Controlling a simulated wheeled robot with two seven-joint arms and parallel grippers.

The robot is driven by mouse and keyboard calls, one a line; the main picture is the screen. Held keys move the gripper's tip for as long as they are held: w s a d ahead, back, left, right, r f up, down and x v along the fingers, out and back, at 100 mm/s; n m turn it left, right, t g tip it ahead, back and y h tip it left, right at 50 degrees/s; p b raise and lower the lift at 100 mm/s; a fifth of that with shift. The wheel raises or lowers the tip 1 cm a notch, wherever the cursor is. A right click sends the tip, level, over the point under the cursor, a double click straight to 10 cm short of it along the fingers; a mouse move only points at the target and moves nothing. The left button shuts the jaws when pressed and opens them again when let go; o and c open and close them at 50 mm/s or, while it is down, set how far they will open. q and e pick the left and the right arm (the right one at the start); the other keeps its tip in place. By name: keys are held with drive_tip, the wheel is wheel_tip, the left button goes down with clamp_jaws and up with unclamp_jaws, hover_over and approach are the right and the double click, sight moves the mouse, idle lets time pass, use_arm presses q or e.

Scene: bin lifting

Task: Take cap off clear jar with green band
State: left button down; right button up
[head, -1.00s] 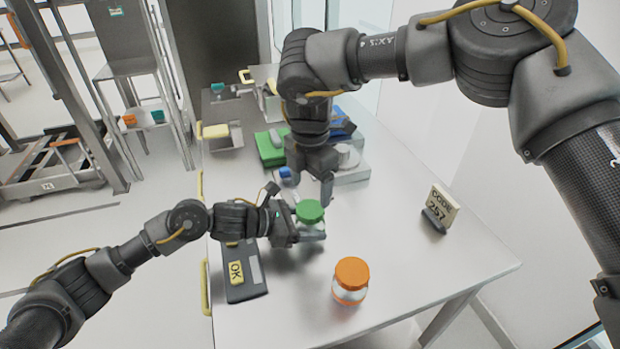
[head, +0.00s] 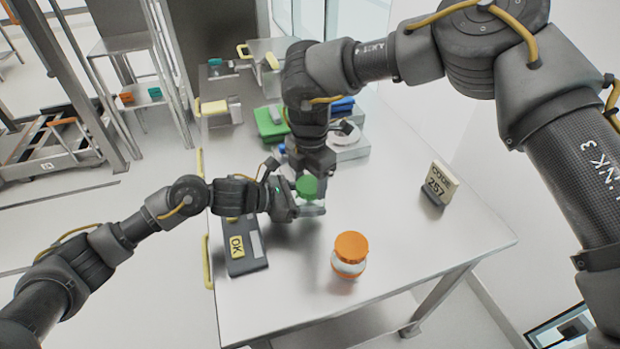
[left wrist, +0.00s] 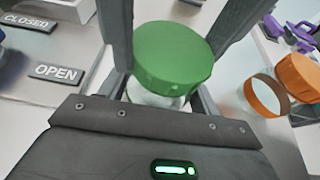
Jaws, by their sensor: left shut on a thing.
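A clear jar (head: 313,207) with a green cap (head: 307,187) stands upright near the middle of the table. Its green cap (left wrist: 174,55) fills the middle of the left wrist view, and I cannot make out a band on it. My left gripper (head: 312,210) is shut on the clear jar, below the cap. My right gripper (head: 314,168) points down right at the cap, and the frames do not show whether its fingers are apart or touching it. The cap sits on the jar.
A second jar (head: 348,268) with an orange cap (head: 351,246) and orange band stands nearer the front. A dark box marked OK (head: 243,250) lies at left. A code 257 sign (head: 440,184) stands at right. A green item (head: 269,124) is behind. The front right is clear.

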drive_tip(key=c, duration=0.4)
drive_tip(key=shift+o, duration=0.2)
drive_tip(key=n, duration=0.3)
drive_tip(key=o, duration=1.1)
drive_tip(key=shift+r, duration=0.15)
